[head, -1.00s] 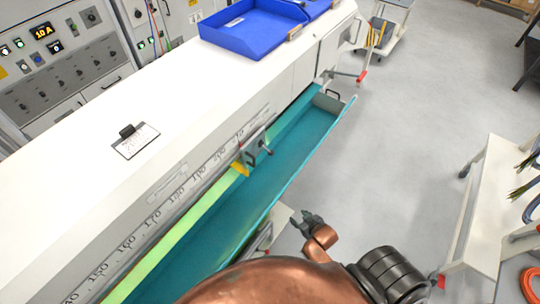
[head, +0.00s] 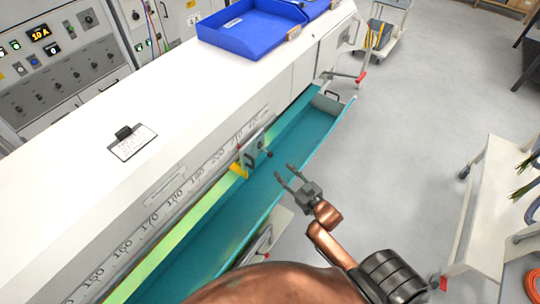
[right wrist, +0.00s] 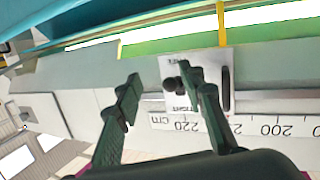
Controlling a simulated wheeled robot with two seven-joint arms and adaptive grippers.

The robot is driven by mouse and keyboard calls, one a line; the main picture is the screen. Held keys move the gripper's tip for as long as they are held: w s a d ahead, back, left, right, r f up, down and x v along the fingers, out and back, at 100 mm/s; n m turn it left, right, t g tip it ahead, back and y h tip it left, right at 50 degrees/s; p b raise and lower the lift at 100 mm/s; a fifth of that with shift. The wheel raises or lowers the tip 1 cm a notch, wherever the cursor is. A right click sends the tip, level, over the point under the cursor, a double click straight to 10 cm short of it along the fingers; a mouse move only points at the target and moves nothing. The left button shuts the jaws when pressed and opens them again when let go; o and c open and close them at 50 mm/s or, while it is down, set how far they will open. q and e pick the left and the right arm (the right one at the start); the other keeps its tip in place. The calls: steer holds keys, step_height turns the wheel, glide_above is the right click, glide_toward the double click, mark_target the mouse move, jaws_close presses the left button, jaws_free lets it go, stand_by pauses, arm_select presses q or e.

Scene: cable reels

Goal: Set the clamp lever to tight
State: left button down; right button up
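The clamp (head: 253,150) is a small grey plate block on the measuring rail above the teal trough, with a yellow piece beside it. Its lever (head: 268,154) shows as a small dark-knobbed arm on the trough side. In the right wrist view the clamp plate (right wrist: 207,68) has a dark slot, lettering and a black round knob (right wrist: 171,84). My right gripper (head: 284,171) is open and empty, a little to the right of and below the clamp in the head view. In the wrist view its fingers (right wrist: 158,72) spread either side of the knob, seemingly apart from it. My left gripper is out of view.
The teal trough (head: 302,135) runs along the front of the white bench (head: 215,95). A numbered ruler (head: 180,190) lies along the bench edge. A white cart (head: 492,205) stands right on open floor.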

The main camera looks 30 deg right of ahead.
mark_target(270, 155)
steer(key=shift+n+t+y, duration=0.5)
steer(key=shift+t+y, duration=0.3)
steer(key=shift+y, duration=0.1)
steer(key=w+r, duration=0.1)
steer(key=w, duration=0.2)
steer(key=w+a, duration=0.1)
steer(key=w, duration=0.2)
steer(key=w+r, duration=0.1)
steer(key=w, duration=0.2)
steer(key=shift+w+a+r, duration=0.15)
steer(key=shift+a+r, duration=0.1)
steer(key=shift+r, duration=0.1)
steer(key=shift+c, duration=0.6)
jaws_close()
